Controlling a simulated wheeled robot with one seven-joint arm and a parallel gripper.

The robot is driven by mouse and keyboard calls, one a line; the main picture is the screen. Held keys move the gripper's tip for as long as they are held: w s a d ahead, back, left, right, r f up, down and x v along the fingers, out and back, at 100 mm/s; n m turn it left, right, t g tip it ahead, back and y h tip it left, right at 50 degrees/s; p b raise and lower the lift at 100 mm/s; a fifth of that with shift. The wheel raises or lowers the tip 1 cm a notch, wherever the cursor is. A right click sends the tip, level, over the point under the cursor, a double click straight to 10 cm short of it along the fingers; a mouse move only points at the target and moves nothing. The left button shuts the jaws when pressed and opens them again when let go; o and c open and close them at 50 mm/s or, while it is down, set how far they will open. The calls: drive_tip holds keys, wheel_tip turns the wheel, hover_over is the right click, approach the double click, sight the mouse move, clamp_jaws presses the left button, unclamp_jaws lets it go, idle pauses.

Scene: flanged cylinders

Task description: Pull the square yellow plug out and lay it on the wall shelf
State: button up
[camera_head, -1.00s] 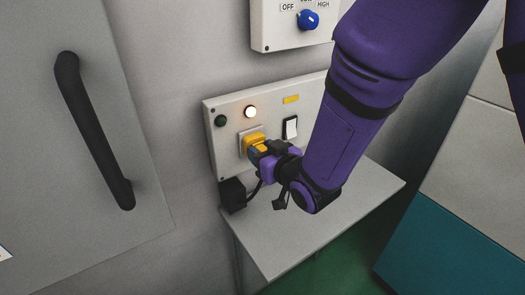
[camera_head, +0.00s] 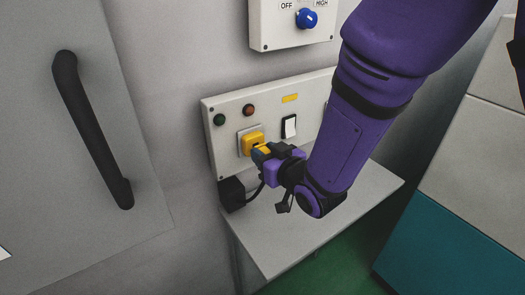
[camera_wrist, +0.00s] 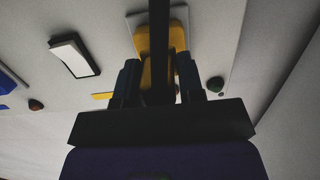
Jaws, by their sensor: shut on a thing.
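The yellow plug (camera_head: 253,140) is at a pale square socket on the wall panel (camera_head: 223,160). My gripper (camera_head: 262,151) is shut on the plug's narrower yellow grip, just in front of the panel. In the wrist view the plug (camera_wrist: 153,40) shows its wide yellow part, with the grip between the two dark fingers (camera_wrist: 158,78). A dark bar covers part of it. I cannot tell how far the plug stands out of the socket. The wall shelf (camera_head: 270,240) is grey and bare, below the panel, partly behind my arm.
The panel carries a green button (camera_head: 219,119), an unlit red lamp (camera_head: 249,110) and a white rocker switch (camera_head: 289,126). A black box (camera_head: 232,193) sits at the shelf's back left. A box with a blue knob (camera_head: 307,18) hangs above. A door handle (camera_head: 92,130) is at left.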

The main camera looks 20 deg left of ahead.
drive_tip(key=shift+f+v, duration=0.15)
drive_tip(key=shift+v, duration=0.7)
drive_tip(key=shift+f+v, duration=0.1)
drive_tip(key=shift+v, duration=0.75)
drive_tip(key=shift+d, duration=0.1)
